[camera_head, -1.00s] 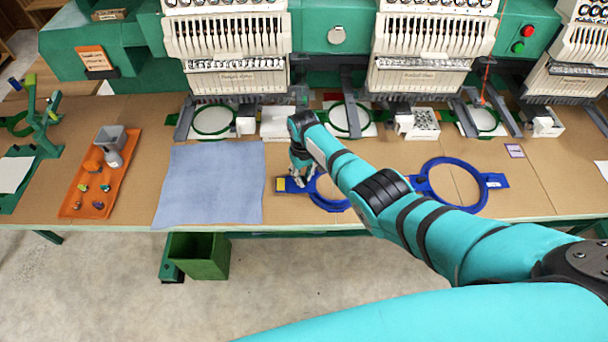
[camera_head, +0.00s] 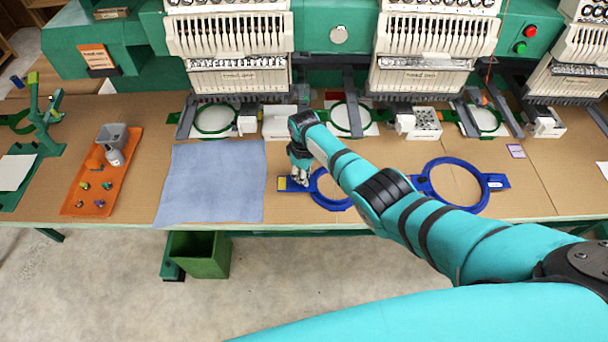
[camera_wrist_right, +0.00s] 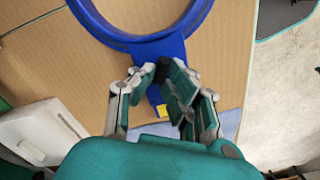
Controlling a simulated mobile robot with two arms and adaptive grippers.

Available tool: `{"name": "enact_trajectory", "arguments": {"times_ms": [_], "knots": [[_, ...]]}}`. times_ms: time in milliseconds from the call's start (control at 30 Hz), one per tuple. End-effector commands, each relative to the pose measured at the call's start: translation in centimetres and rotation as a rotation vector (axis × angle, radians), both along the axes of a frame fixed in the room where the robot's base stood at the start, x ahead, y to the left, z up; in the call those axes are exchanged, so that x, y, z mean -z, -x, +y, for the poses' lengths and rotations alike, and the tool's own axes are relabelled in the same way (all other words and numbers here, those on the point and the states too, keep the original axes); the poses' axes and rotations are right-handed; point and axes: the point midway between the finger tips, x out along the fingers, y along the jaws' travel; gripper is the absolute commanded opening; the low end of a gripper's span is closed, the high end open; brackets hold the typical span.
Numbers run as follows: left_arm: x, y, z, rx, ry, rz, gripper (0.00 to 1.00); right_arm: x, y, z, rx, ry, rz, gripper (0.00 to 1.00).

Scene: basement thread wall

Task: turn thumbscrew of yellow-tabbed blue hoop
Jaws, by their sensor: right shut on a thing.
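The yellow-tabbed blue hoop (camera_head: 330,205) lies flat on the table, partly hidden by my right arm. Its yellow tab (camera_head: 282,184) is at the left end of its bracket. My right gripper (camera_head: 300,178) points down over the bracket, between tab and ring. In the right wrist view, the blue hoop (camera_wrist_right: 160,46) is at the top and the yellow tab (camera_wrist_right: 162,111) shows between the fingers. The right gripper (camera_wrist_right: 160,80) is shut on the thumbscrew at the bracket, though the fingers hide the screw itself. My left gripper is not in view.
A second blue hoop (camera_head: 482,198) lies to the right. A blue cloth (camera_head: 210,185) lies to the left, with an orange tray (camera_head: 124,180) beyond it. Embroidery machines (camera_head: 235,60) line the back. A green bin (camera_head: 198,255) stands below the table's front edge.

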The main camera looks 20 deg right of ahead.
Motion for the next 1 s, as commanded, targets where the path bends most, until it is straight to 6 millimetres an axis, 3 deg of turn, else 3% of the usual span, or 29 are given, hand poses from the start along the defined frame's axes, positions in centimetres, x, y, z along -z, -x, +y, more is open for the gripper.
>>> {"name": "enact_trajectory", "arguments": {"times_ms": [367,400,567,867,1000], "knots": [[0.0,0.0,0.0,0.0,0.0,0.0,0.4,0.0,0.0,0.0,-0.004,0.0,0.0,0.0],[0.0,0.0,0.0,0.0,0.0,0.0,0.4,0.0,0.0,0.0,-0.003,0.0,0.0,0.14],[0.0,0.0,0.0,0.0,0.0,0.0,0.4,0.0,0.0,0.0,-0.003,0.0,0.0,0.35],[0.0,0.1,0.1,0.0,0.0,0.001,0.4,-0.1,0.0,0.0,-0.003,0.0,0.0,0.35],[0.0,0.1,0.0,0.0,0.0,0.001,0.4,-1.1,-0.1,0.0,-0.004,-0.001,-0.002,0.35]]}}
